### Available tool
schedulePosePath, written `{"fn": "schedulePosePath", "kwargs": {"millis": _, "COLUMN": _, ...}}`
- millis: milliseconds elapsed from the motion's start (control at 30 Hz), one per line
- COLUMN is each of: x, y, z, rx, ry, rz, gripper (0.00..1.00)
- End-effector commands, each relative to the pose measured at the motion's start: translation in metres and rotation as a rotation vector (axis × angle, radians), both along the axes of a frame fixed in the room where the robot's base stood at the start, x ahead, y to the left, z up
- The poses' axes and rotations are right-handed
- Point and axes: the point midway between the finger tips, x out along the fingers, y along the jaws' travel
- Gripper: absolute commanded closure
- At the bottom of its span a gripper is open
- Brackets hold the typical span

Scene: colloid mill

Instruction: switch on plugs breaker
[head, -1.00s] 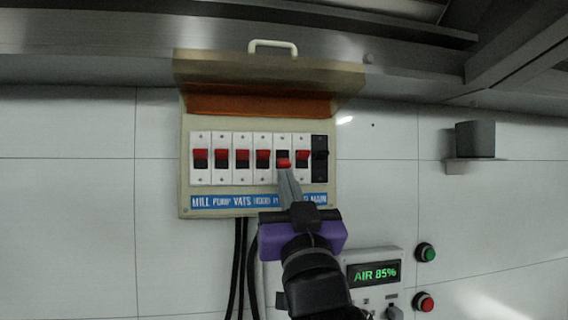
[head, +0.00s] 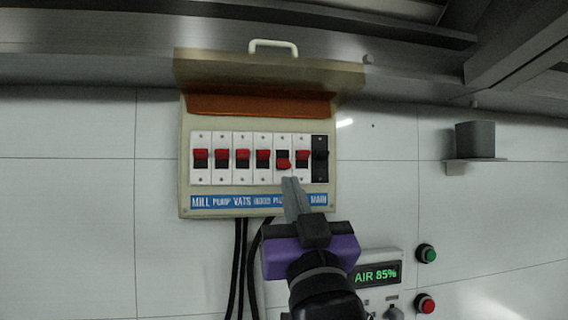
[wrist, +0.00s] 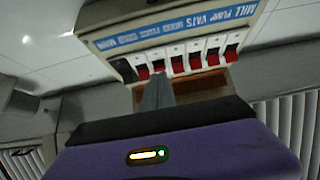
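The breaker panel (head: 186,190) hangs on the tiled wall with its cover raised. The plugs breaker (head: 283,163) is fifth from the left, and its label is partly covered by my gripper. Its red toggle sits low with black above it, while the other red toggles sit high with black below. My gripper (head: 291,181) is shut and empty, with its tips just below the plugs breaker and apart from its toggle. In the wrist view, which is upside down, the fingers (wrist: 158,92) lie together in front of the plugs breaker (wrist: 158,66).
The black main breaker (head: 320,158) is at the panel's right end. The raised cover (head: 265,75) overhangs the breakers. Black cables (head: 240,260) run down below. An air display box (head: 375,273) and green (head: 427,254) and red (head: 425,303) buttons are at lower right.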

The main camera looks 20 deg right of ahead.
Motion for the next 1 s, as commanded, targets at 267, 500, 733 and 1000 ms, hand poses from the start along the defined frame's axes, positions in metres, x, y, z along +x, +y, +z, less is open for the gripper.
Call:
{"fn": "schedulePosePath", "kwargs": {"millis": 267, "x": -0.020, "y": 0.004, "z": 0.000, "rx": 0.001, "ry": 0.000, "rz": 0.001, "gripper": 1.00}}
{"fn": "schedulePosePath", "kwargs": {"millis": 500, "x": -0.037, "y": 0.007, "z": 0.000, "rx": 0.000, "ry": -0.001, "rz": 0.000, "gripper": 1.00}}
{"fn": "schedulePosePath", "kwargs": {"millis": 733, "x": -0.044, "y": 0.009, "z": 0.000, "rx": 0.000, "ry": 0.001, "rz": 0.000, "gripper": 1.00}}
{"fn": "schedulePosePath", "kwargs": {"millis": 1000, "x": -0.044, "y": 0.008, "z": 0.000, "rx": 0.000, "ry": 0.000, "rz": 0.000, "gripper": 1.00}}
